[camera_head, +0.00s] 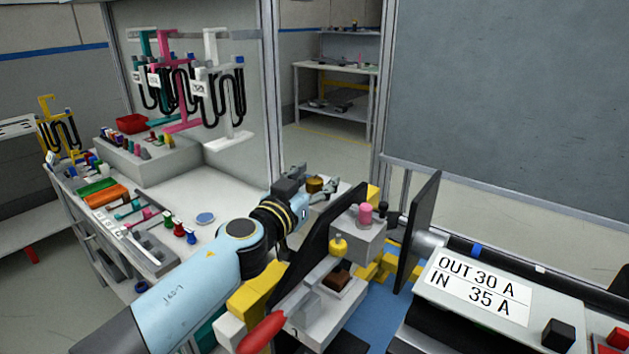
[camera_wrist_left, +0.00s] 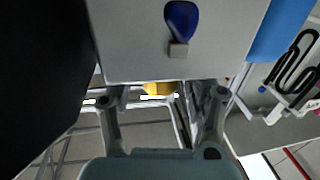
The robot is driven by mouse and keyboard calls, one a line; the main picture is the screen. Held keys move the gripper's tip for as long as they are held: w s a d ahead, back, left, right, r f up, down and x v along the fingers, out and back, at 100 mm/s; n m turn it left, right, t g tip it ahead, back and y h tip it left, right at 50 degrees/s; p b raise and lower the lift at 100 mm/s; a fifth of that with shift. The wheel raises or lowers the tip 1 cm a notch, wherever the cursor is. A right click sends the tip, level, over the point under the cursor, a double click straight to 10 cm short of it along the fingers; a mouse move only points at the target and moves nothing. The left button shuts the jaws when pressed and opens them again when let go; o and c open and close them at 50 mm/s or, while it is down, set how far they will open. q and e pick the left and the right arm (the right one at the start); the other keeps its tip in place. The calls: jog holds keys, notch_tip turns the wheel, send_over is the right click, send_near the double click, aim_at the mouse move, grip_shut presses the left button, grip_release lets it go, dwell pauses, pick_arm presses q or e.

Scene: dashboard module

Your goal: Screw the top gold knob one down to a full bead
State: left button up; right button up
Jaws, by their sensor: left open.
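My left gripper (camera_head: 312,180) is open at the end of the light blue arm in the head view. A brownish-gold knob (camera_head: 315,184) shows by its fingers. In the left wrist view the two fingers of my left gripper (camera_wrist_left: 163,97) stand wide apart. A gold piece (camera_wrist_left: 160,88) shows between them, under the edge of a grey block (camera_wrist_left: 135,40), and appears untouched. Most of it is hidden by the block. A brighter gold knob (camera_head: 337,245) stands on the fixture nearer to me. My right gripper is not in view.
A grey box with a pink knob (camera_head: 365,213) and an upright black panel (camera_head: 422,225) stand right of the gripper. A red-handled clamp (camera_head: 262,332) is in front. A labelled housing (camera_head: 480,287) is at right. A blue-handled part (camera_wrist_left: 181,22) shows in the wrist view.

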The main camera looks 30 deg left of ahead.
pick_arm(q)
grip_shut()
dwell(0.3)
jog(key=shift+h, duration=0.4)
